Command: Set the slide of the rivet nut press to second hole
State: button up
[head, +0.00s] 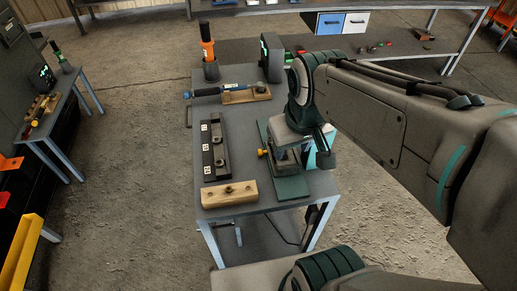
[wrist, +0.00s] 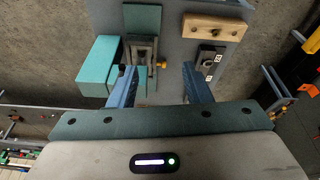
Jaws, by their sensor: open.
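The rivet nut press has a green base plate (head: 291,188) and stands on the right of the small grey table in the head view, partly hidden by my arm. In the wrist view its dark metal slide column (wrist: 143,50) is at upper centre-left, with a yellow knob (wrist: 162,65) on its side. The knob also shows in the head view (head: 262,152). My gripper (wrist: 158,67) is open, with blue fingers spread apart. The knob appears between the fingertips, and I see no grip on it. I cannot tell which hole the slide is at.
A teal block (wrist: 99,62) stands beside the press. A black rail with white labels (head: 214,147) and a wooden block with holes (head: 229,194) lie left of the press. Behind are a blue-handled tool (head: 208,91) and an orange-handled tool (head: 207,46) in a cup.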

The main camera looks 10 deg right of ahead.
aim_at(255, 157)
jog(key=w+a+f+n+g+h+b, duration=0.1)
jog(key=w+a+f+n+h, duration=0.2)
jog(key=w+a+f+n, duration=0.3)
jog(key=w+a+f+n+g+h+b, duration=0.1)
jog(key=w+a+f+n+h, duration=0.3)
jog(key=w, duration=0.5)
jog(key=w+a+f+n+g+h+b, duration=0.1)
jog(key=w+a+f+n+h+b, duration=0.1)
jog(key=w+a+f+n, duration=0.35)
jog(key=shift+n, duration=0.35)
jog(key=x, duration=0.5)
jog(key=w+p+x, duration=0.1)
jog(key=x, duration=0.4)
jog(key=p+x, duration=0.1)
jog(key=x, duration=0.4)
jog(key=shift+w+d, duration=0.25)
jog(key=shift+d, duration=0.2)
grip_shut()
